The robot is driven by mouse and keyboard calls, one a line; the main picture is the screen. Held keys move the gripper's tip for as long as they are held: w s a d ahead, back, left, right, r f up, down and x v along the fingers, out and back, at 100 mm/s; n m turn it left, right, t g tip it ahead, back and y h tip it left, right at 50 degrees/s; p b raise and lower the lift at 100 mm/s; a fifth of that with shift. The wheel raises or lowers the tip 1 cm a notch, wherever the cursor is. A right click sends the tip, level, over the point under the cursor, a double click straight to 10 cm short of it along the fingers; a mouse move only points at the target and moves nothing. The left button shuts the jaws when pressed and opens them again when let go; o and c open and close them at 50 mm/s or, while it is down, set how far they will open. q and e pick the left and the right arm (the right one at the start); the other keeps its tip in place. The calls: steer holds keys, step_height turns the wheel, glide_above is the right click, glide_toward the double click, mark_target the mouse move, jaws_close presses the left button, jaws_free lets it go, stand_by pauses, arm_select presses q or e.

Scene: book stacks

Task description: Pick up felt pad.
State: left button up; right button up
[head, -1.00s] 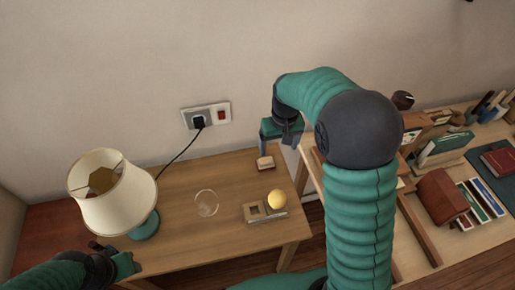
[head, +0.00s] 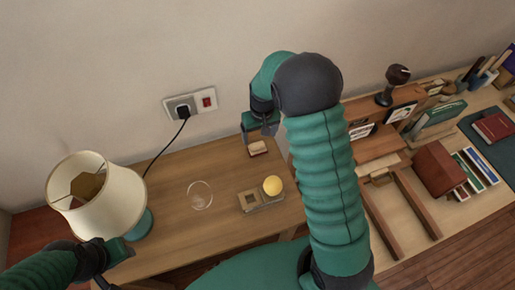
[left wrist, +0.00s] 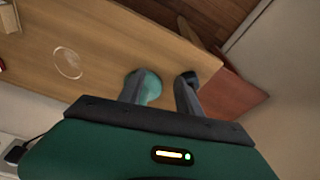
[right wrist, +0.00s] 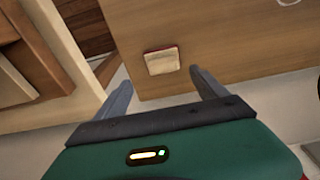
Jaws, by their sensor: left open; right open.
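The felt pad (head: 258,148) is a small cream block with a reddish-brown edge. It lies on the wooden table near its back right edge. It also shows in the right wrist view (right wrist: 162,62), ahead of and between the finger lines. My right gripper (head: 260,132) is open and empty, just behind and above the pad, apart from it. Its two fingers show spread in the right wrist view (right wrist: 160,79). My left gripper (head: 128,254) is open near the lamp at the table's left; its fingers show spread in the left wrist view (left wrist: 161,80).
The lamp (head: 98,200) with a teal base stands at left. A clear glass dish (head: 200,195) and a wooden holder (head: 250,203) with a yellow ball (head: 272,186) are on the table. A cluttered desk (head: 465,215) stands at right. A cord runs to the wall socket (head: 190,105).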

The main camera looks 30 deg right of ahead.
mark_target(257, 144)
steer(key=f, duration=0.3)
steer(key=a+f, duration=0.1)
steer(key=f, duration=0.1)
steer(key=shift+b, duration=0.3)
steer(key=shift+w+d+f, duration=0.1)
steer(key=shift+w+f, duration=0.1)
steer(key=shift+f, duration=0.15)
steer(key=shift+s+d+r, duration=0.1)
steer(key=c, duration=1.5)
